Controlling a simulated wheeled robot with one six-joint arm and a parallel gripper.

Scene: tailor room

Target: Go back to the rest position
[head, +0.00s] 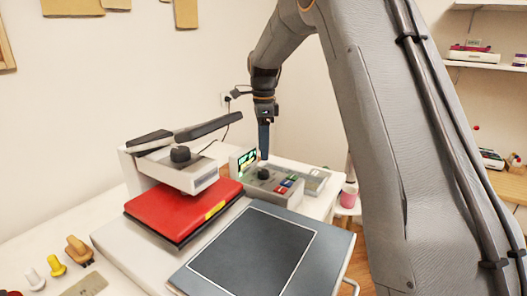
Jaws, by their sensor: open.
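My gripper (264,139) hangs from my grey arm near the middle of the head view, pointing down. It is seen edge-on as a narrow blue-grey shape, open, with nothing visible in it. Its tips are just above or in front of a control box (262,188) with a lit display, a dark knob and coloured buttons. I cannot tell whether they touch it.
A press with a red plate (185,208) and raised dark handle (208,127) stands to the left. A dark mat with a white outline (255,252) lies in front. Thread spools (55,266) stand at lower left. Shelves (490,65) are on the right wall.

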